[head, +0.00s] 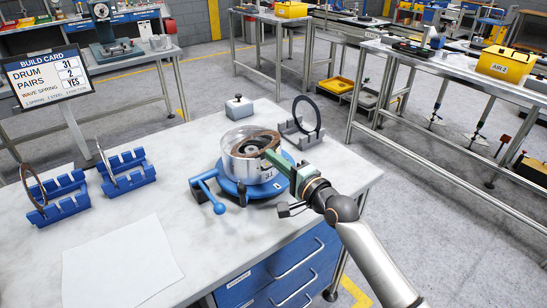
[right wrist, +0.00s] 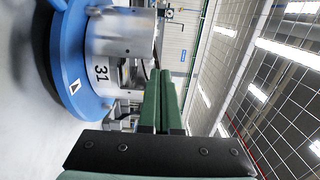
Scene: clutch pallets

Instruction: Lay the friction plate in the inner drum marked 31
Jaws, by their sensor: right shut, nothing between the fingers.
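The inner drum (head: 238,163) is a clear-silver cylinder on a round blue base on the table. The closed fingers also show in the right wrist view (right wrist: 160,75), beside the drum. My left gripper is out of view.
Two blue racks (head: 62,202) (head: 128,176) at the left hold upright rings. A dark ring (head: 307,112) stands in a grey rack behind the drum. A grey block (head: 239,108) and a white sheet (head: 122,265) lie on the table. A build card (head: 48,78) reads drum 31.

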